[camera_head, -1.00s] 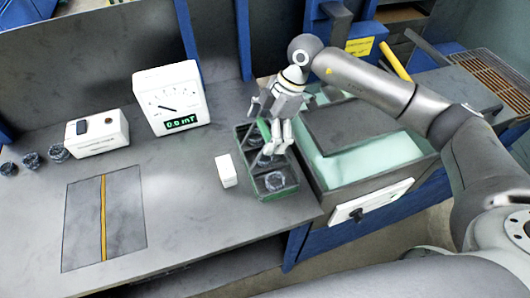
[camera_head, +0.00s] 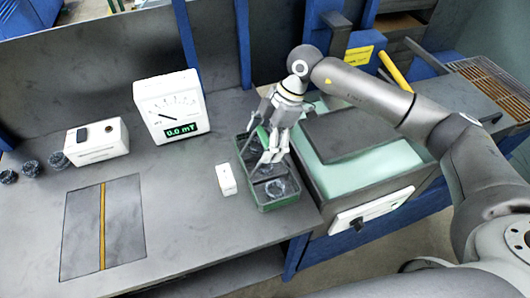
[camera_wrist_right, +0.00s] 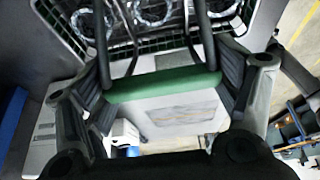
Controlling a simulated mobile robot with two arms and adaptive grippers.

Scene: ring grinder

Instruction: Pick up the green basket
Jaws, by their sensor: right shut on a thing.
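The green basket (camera_head: 282,202) stands at the right end of the grey workbench, with dark rings in its compartments. My right gripper (camera_head: 266,157) is over it, reaching down from above. In the right wrist view, the green handle bar (camera_wrist_right: 165,84) lies between the two fingers of my right gripper (camera_wrist_right: 167,88), which are shut on it. The basket's wire-like rim and several rings (camera_wrist_right: 150,12) show at the top of that view. I cannot tell any gap between the basket and the bench. My left gripper is not in view.
A small white block (camera_head: 226,179) stands just left of the basket. A meter (camera_head: 172,105) and a white box (camera_head: 96,142) stand farther left. A machine with a pale green tray (camera_head: 375,172) is close on the right. The bench's front is clear.

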